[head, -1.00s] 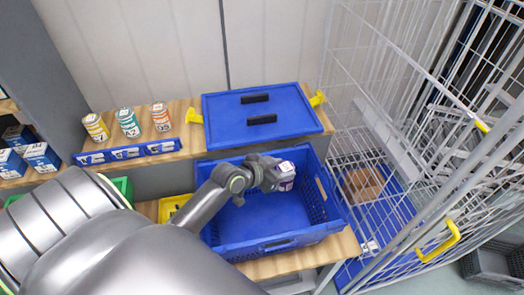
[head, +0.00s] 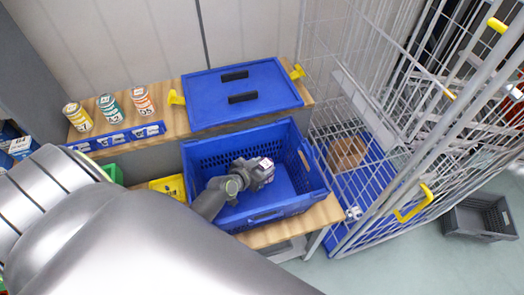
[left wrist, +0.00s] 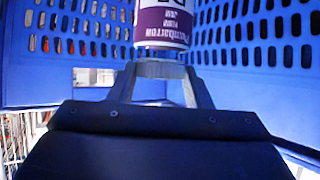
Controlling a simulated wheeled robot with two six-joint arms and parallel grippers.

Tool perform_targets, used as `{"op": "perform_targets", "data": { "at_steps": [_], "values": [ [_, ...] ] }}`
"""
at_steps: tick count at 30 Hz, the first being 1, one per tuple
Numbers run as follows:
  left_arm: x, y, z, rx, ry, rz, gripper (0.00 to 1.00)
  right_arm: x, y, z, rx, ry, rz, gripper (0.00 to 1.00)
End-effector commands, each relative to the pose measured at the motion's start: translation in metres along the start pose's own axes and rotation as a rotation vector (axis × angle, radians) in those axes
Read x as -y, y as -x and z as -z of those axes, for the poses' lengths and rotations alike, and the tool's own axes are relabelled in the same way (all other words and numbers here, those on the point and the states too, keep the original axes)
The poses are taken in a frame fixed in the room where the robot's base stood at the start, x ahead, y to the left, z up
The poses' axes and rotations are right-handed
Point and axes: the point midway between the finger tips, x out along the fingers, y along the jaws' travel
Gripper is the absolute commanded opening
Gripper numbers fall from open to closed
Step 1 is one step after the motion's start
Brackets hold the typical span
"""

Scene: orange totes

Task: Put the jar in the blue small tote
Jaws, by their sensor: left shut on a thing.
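In the head view only a small pale part of the jar (head: 266,163) shows past the gripper. My left gripper (head: 258,173) is shut on the jar and is down inside the blue small tote (head: 292,207). The tote's perforated walls surround it in the left wrist view. I cannot tell whether the jar touches the tote floor. My right gripper is not in view.
A blue lidded box (head: 240,112) with yellow handles stands on the shelf behind the tote. Several cans (head: 111,108) stand on the shelf at left. A wire cage cart (head: 340,190) borders the tote's right side. A yellow bin (head: 170,186) lies to the left.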

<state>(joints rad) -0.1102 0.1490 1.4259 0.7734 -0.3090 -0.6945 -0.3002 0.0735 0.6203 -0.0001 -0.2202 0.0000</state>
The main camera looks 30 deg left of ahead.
Motion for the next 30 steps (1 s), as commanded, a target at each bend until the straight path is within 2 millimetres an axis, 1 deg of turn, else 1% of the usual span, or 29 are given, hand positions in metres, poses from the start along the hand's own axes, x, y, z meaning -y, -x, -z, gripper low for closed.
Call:
{"op": "perform_targets", "data": {
  "at_steps": [6,12,22,30],
  "values": [
    [-0.001,-0.008,-0.012,-0.003,0.002,-0.006,0.00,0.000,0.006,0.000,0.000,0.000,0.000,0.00],
    [0.000,-0.012,-0.020,-0.002,0.002,0.000,0.00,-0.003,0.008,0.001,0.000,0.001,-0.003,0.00],
    [0.000,-0.013,-0.022,-0.002,0.000,0.000,0.00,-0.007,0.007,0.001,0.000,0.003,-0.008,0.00],
    [0.000,-0.016,-0.028,-0.003,0.000,0.000,0.00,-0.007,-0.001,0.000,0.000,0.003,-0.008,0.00]
  ]
}}
